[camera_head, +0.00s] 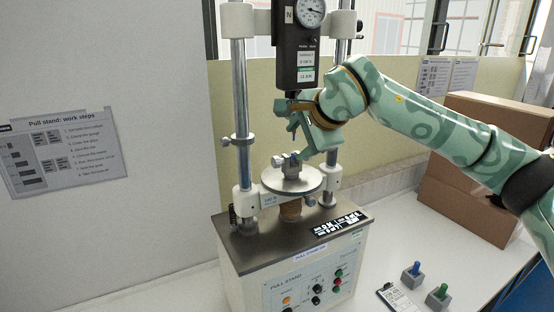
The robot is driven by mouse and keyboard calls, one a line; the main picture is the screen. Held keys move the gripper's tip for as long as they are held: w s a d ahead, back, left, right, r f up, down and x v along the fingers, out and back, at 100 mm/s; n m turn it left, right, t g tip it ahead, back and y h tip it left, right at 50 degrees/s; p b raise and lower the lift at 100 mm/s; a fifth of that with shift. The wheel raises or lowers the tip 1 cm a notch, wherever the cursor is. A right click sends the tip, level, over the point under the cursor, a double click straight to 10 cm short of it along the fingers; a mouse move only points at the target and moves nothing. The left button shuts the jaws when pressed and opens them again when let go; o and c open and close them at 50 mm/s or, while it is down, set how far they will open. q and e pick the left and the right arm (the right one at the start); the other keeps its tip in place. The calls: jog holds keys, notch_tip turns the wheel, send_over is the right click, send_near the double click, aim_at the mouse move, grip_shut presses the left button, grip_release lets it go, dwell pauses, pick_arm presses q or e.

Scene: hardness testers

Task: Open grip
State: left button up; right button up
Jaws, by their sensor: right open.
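The pull stand (290,272) is a pale box with a dark metal top and two upright columns. A black force gauge (297,50) with a round dial hangs between the columns. My right gripper (298,135) is open, just under the gauge and above the clamp. Its fingers point left and down. I see nothing held in it, though the space between the fingers is partly hidden. My left gripper is out of view.
A blue-topped block (412,275), a green-topped block (438,297) and a clipboard (398,298) lie on the white bench at the right. Cardboard boxes (472,212) stand behind my right arm. A work-steps sheet (62,152) hangs on the left panel.

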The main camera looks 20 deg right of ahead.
aim_at(277, 161)
jog(key=p+x, duration=0.1)
jog(key=x, duration=1.3)
jog(key=shift+r+p, duration=0.1)
jog(key=shift+p, duration=0.3)
jog(key=c, duration=1)
